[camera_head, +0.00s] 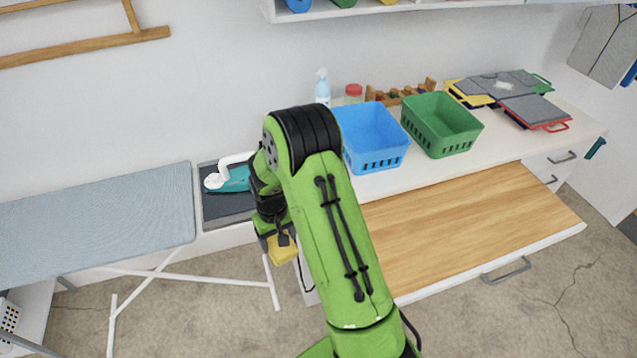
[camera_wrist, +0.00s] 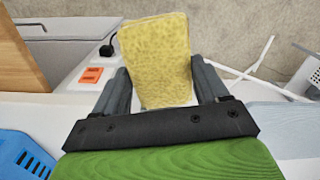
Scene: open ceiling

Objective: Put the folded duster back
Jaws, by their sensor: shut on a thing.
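The folded duster is a yellow textured block (camera_wrist: 155,55). In the wrist view it sits between the two fingers of my gripper (camera_wrist: 161,85), which is shut on it. In the head view the duster (camera_head: 283,250) hangs below my gripper (camera_head: 270,238), over the front edge of the white counter, near the floor side. It is clear of any surface in the head view. My arm covers part of the counter behind it.
A blue basket (camera_head: 348,120) and a green basket (camera_head: 440,112) stand on the counter (camera_head: 390,182), with a spray bottle (camera_head: 322,88) behind. A teal iron (camera_head: 235,178) rests on a dark pad. An ironing board (camera_head: 100,222) is at left. A wooden surface (camera_head: 470,228) extends at right.

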